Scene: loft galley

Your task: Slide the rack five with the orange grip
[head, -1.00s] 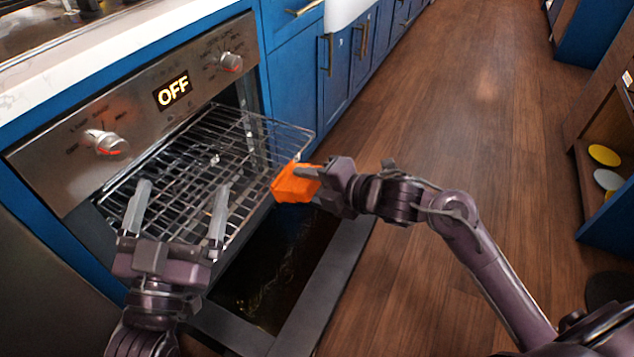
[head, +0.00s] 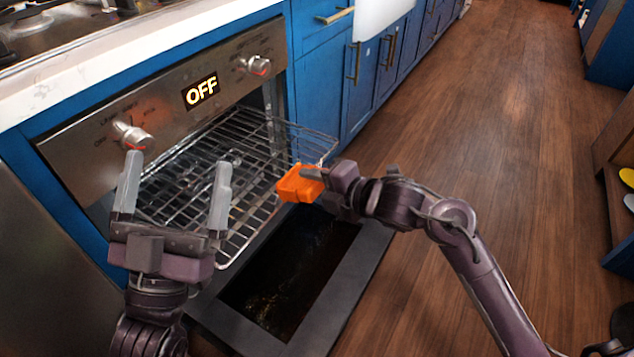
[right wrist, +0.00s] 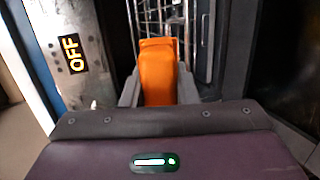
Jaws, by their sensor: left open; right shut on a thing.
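The wire oven rack (head: 250,128) sticks partly out of the open oven, above the lowered door. The orange grip (head: 297,185) is at the rack's front edge, on its right part. My right gripper (head: 318,178) is shut on the orange grip; the right wrist view shows the orange grip (right wrist: 158,72) between the two fingers. My left gripper (head: 172,195) is open and empty, its fingers pointing up in front of the rack's left part and hiding some of it.
The oven door (head: 335,270) is folded down, dark glass facing up. The control panel (head: 165,105) reads OFF and has two knobs. Blue cabinets (head: 320,85) stand to the right. The wooden floor (head: 480,130) is clear.

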